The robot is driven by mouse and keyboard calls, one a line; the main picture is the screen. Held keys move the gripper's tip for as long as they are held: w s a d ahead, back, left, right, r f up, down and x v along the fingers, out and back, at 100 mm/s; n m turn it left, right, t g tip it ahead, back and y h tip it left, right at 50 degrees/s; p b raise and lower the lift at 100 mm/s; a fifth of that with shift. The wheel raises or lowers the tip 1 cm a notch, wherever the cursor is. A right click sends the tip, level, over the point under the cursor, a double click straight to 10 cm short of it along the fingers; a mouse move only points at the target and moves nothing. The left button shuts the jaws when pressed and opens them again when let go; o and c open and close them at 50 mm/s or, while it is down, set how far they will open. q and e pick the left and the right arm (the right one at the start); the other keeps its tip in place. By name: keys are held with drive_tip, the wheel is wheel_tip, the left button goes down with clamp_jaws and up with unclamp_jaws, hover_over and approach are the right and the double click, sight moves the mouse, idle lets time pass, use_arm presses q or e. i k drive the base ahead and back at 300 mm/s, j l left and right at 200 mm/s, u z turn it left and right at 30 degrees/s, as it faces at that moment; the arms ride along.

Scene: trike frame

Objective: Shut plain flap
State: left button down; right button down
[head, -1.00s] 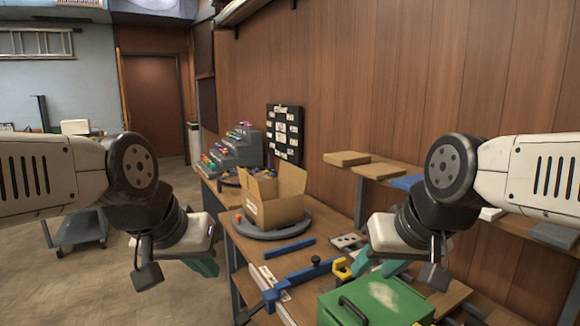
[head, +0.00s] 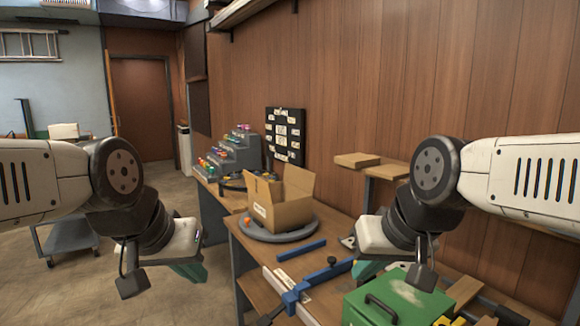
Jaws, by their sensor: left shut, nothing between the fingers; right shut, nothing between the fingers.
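An open cardboard box (head: 284,214) stands on a round grey turntable (head: 296,234) on the workbench. Its flaps stand up: one at the left (head: 263,193) and a taller one at the back right (head: 299,183). I cannot tell which flap is the plain one. A small white label shows on the box's side. My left gripper (head: 191,271) has teal fingers and hangs left of the bench, apart from the box. My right gripper (head: 371,269) is in front and to the right of the box, apart from it. Both are shut and empty.
A blue bar (head: 301,250) and a blue clamp (head: 310,284) lie before the turntable. A green case (head: 402,302) with a black handle is at the front right. Stepped bins (head: 238,152) and a black board (head: 285,135) stand behind. Open floor lies to the left.

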sight(304, 180)
drive_tip(key=i+j, duration=0.1)
drive_tip(key=j, duration=0.3)
drive_tip(key=i+j+z, duration=0.15)
drive_tip(key=j, duration=0.3)
drive_tip(key=i+j, duration=0.1)
drive_tip(key=j, duration=0.3)
drive_tip(key=i+j+z, duration=0.1)
drive_tip(key=j, duration=0.35)
drive_tip(key=i+j+z, duration=0.35)
drive_tip(key=i+j, duration=0.85)
drive_tip(key=j, duration=0.15)
drive_tip(key=i+z, duration=0.15)
drive_tip(key=i, duration=0.85)
